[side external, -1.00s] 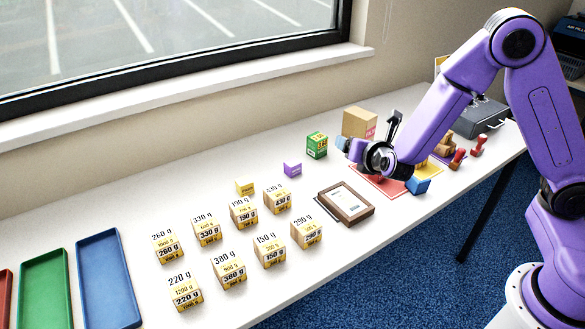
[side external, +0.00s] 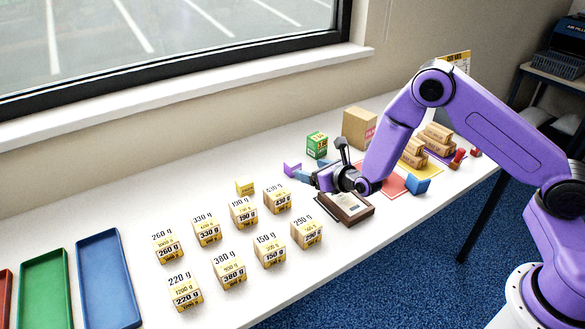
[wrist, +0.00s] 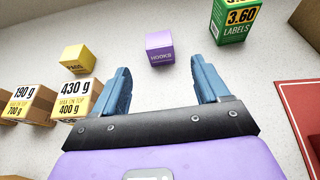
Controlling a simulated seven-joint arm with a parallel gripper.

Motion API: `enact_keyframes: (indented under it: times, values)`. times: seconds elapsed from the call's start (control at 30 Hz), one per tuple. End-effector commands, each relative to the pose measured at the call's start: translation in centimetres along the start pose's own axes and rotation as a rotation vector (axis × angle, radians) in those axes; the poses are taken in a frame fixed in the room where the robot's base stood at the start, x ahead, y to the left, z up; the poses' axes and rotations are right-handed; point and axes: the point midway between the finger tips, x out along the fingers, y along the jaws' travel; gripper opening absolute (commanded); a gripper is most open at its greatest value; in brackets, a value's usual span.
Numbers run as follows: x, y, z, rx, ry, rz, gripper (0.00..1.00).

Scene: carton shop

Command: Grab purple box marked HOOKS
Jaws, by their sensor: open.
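The small purple box (wrist: 160,50) marked HOOKS stands on the white table in the wrist view, ahead of and between the blue fingertips. It also shows in the side view (side external: 292,169), just left of the fingers. My gripper (wrist: 160,82) is open and empty, its two fingers spread wider than the box. In the side view my gripper (side external: 303,174) is low over the table, close to the box. Whether a finger touches the box cannot be told from the side view; in the wrist view they look apart.
A green LABELS box (wrist: 236,20) stands right of the purple box, with a cardboard carton (side external: 360,128) beyond. A small yellow box (wrist: 78,58) and several weight-marked cartons (wrist: 76,100) are at left.

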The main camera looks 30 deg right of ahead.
Motion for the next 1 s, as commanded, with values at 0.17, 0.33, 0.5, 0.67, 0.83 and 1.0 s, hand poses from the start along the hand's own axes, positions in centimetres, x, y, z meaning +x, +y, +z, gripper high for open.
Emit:
enact_keyframes:
  times: [0.17, 0.33, 0.5, 0.67, 0.83, 1.0]
  values:
    - [2.6, 0.0, 0.0, 0.001, -0.001, -0.001, 0.74]
    - [4.9, 0.0, 0.0, 0.0, -0.002, -0.001, 0.74]
    - [6.5, 0.0, 0.0, 0.001, -0.001, 0.0, 0.74]
    - [7.0, 0.1, 0.1, 0.0, -0.001, 0.0, 0.74]
    - [8.1, 0.0, 0.1, 0.0, 0.0, -0.001, 0.74]
    - [10.0, 0.1, 0.3, 0.001, -0.002, -0.001, 0.74]
